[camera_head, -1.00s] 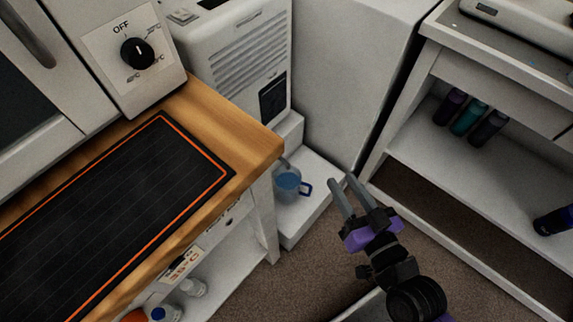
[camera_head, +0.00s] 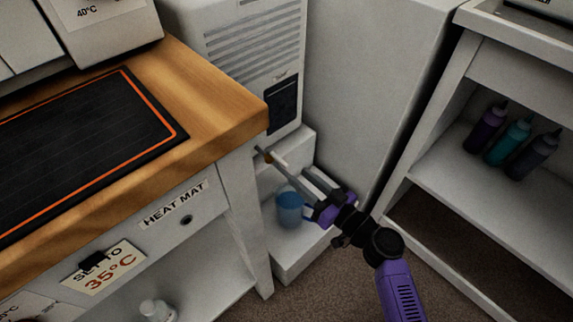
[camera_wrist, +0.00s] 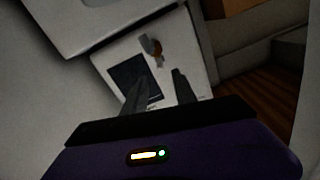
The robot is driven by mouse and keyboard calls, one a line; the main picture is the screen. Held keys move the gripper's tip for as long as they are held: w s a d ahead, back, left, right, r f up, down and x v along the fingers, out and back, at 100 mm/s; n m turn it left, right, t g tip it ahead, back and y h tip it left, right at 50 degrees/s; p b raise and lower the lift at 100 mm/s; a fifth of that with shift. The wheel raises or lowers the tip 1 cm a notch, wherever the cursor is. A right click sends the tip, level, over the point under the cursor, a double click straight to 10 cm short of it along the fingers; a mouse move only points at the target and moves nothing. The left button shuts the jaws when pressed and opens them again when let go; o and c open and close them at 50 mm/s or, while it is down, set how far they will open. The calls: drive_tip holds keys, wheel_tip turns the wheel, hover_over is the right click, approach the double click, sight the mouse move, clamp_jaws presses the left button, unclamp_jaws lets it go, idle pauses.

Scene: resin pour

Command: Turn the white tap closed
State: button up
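The tap (camera_head: 264,155) sticks out low on the white machine, near the bench corner, with a pale lever and a small brass-coloured part. In the wrist view the tap (camera_wrist: 152,47) shows as a grey piece beyond my fingertips. My gripper (camera_head: 290,170) points at the tap from the lower right, just above a blue cup. In the wrist view my gripper (camera_wrist: 158,82) has its two fingers apart with nothing between them. The tap lies a little past them, and I see no contact. Whether the tap's lever is turned open or closed is unclear.
The blue cup (camera_head: 290,208) stands on the white ledge below the tap. The wooden bench (camera_head: 235,110) with a black heat mat (camera_head: 85,150) is at left. A shelf unit (camera_head: 430,160) with several bottles is at right. A tall white cabinet (camera_head: 355,80) stands behind my gripper.

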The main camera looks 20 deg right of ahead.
sight(285, 163)
drive_tip(key=x, duration=0.7)
drive_tip(key=shift+w, duration=0.15)
drive_tip(key=shift+a, duration=0.1)
clamp_jaws()
idle(1.1)
